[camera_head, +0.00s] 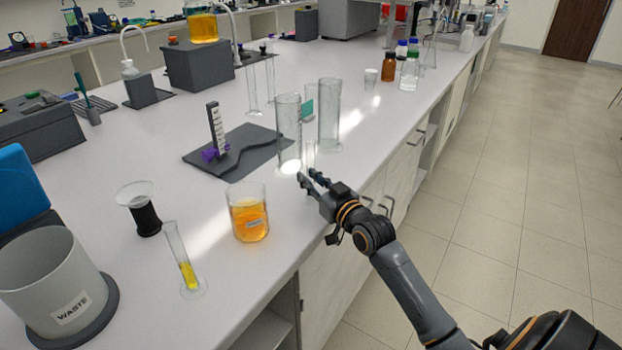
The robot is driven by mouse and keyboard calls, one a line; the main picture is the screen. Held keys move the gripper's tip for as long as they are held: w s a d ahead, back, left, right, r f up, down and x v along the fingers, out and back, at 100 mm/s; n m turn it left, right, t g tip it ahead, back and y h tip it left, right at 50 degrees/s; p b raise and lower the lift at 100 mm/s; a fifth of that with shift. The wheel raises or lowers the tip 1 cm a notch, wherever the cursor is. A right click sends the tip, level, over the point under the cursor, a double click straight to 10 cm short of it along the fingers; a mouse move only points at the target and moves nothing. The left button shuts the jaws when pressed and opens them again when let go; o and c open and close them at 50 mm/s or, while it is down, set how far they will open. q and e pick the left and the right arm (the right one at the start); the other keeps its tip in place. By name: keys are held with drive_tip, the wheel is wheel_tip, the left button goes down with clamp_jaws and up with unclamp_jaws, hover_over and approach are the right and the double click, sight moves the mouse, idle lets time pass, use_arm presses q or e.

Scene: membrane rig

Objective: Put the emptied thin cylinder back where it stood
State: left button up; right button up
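A narrow clear glass cylinder (310,155) with no coloured liquid in view is right at the fingertips of my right gripper (308,178), near the front edge of the bench. Its lower end is hidden by the fingers. The two fingers are a little apart; I cannot tell whether they grip the glass or only stand beside it. Two wider clear cylinders, one on the left (288,130) and one on the right (329,115), stand upright close behind it. Another thin cylinder (183,260) holds some yellow liquid and stands at the front left. My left gripper is out of view.
A beaker of orange liquid (247,215) stands left of my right gripper. A dark mat (250,146) lies behind it. A waste bin (50,285) and a black-based funnel (143,210) are at left. Bottles (409,72) stand farther back. Bare bench lies around the beaker.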

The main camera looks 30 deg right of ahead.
drive_tip(key=shift+o, duration=1.1)
drive_tip(key=shift+r, duration=0.2)
drive_tip(key=shift+s+f, duration=0.1)
drive_tip(key=shift+s, duration=0.2)
drive_tip(key=s, duration=1.1)
drive_tip(key=shift+s+b, duration=0.2)
drive_tip(key=shift+b, duration=0.25)
